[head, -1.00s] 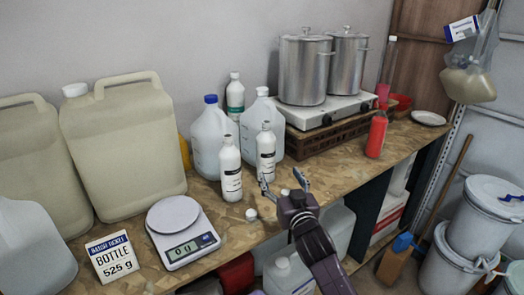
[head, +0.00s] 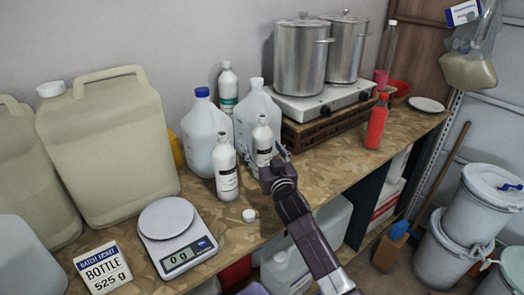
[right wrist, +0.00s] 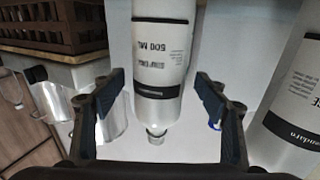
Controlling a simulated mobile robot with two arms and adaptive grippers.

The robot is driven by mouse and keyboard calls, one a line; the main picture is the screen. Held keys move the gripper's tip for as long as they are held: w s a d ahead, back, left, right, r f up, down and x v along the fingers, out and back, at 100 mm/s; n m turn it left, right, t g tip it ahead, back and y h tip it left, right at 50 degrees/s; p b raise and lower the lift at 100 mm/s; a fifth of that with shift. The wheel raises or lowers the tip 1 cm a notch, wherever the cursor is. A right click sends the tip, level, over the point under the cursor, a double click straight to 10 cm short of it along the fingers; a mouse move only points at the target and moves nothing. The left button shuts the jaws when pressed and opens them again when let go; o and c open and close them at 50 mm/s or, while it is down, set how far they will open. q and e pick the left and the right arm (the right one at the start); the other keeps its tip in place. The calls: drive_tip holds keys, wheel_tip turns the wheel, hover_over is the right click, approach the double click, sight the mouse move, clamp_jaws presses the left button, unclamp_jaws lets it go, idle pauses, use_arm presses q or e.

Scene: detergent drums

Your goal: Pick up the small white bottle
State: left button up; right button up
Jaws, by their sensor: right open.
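A small white bottle (head: 262,138) with a dark label band stands upright on the bench, in front of a translucent jug. A similar white bottle (head: 226,172) stands to its left. My right gripper (head: 273,163) is at the near side of the first bottle and partly covers its lower part in the head view. In the right wrist view, which shows things upside down, a white bottle (right wrist: 160,60) marked 500 ML lies between the spread fingers, with gaps on both sides. The gripper is open and empty. Another labelled bottle (right wrist: 295,105) shows at the right. My left gripper is not in view.
Two jugs (head: 207,130) (head: 258,105) and a green-labelled bottle (head: 228,88) crowd behind. A scale (head: 168,222) reads 0 g beside a ticket (head: 103,268). A hot plate (head: 322,107) with pots and a red bottle (head: 377,122) stand right.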

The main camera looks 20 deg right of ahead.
drive_tip(key=shift+w+d, duration=0.1)
drive_tip(key=shift+w, duration=0.7)
drive_tip(key=shift+c, duration=0.6)
drive_tip(key=c, duration=1.5)
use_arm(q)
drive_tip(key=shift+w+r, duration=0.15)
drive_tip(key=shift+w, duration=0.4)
use_arm(e)
drive_tip(key=shift+r, duration=0.15)
drive_tip(key=shift+c, duration=0.7)
drive_tip(key=shift+r, duration=0.1)
